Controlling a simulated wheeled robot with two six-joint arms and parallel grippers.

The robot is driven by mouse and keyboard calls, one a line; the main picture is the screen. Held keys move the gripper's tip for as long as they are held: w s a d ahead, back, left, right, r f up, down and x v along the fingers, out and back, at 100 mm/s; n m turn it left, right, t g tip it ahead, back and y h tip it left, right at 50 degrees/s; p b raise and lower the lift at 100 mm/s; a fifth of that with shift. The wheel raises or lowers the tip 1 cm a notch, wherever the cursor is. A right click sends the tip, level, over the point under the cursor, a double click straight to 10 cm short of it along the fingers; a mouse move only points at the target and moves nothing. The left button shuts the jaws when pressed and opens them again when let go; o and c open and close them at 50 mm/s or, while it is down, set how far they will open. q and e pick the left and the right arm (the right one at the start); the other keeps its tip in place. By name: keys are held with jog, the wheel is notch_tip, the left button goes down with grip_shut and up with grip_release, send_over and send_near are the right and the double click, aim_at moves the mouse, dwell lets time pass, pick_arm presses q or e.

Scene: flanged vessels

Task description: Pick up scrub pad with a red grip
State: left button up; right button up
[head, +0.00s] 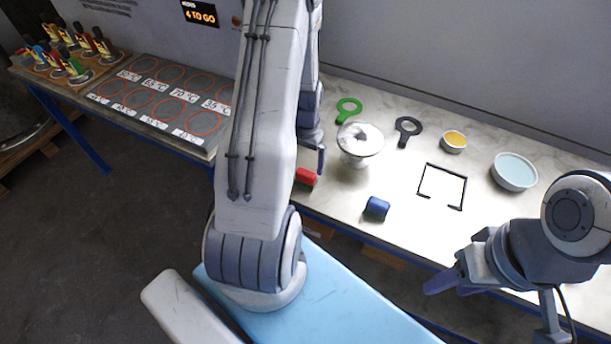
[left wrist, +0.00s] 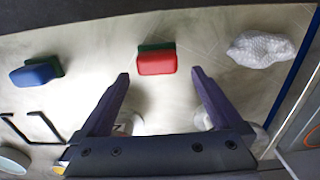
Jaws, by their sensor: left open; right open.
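The scrub pad with a red grip (head: 306,177) lies on the table near its front edge; in the left wrist view the red grip (left wrist: 157,64) shows a green pad edge behind it. My left gripper (head: 316,158) is open, partly hidden behind my arm in the head view. In the left wrist view its fingertips (left wrist: 159,76) are spread on either side of the red grip's line, with the pad just beyond them and nothing held. My right gripper (head: 452,286) is open and empty in front of the table at the right.
A blue-gripped pad (head: 376,208) lies right of the red one. A silvery-white vessel (head: 360,142) stands behind. Crumpled bubble wrap (left wrist: 261,49) lies nearby. A black outline (head: 443,187), a yellow-filled bowl (head: 453,141) and a pale blue bowl (head: 514,171) are further right.

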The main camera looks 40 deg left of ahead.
aim_at(306, 172)
pick_arm(q)
jog(key=shift+s+d+f+p, duration=0.1)
jog(key=shift+d+f+p, duration=0.05)
jog(key=shift+f+p, duration=0.4)
notch_tip(306, 172, down, 3)
jog(key=shift+d+f+p, duration=0.1)
jog(key=shift+f+p, duration=0.05)
jog(key=shift+p, duration=0.3)
jog(key=shift+f, duration=0.4)
jog(key=c, duration=1.2)
jog(key=shift+c, duration=0.3)
jog(key=shift+r, duration=0.15)
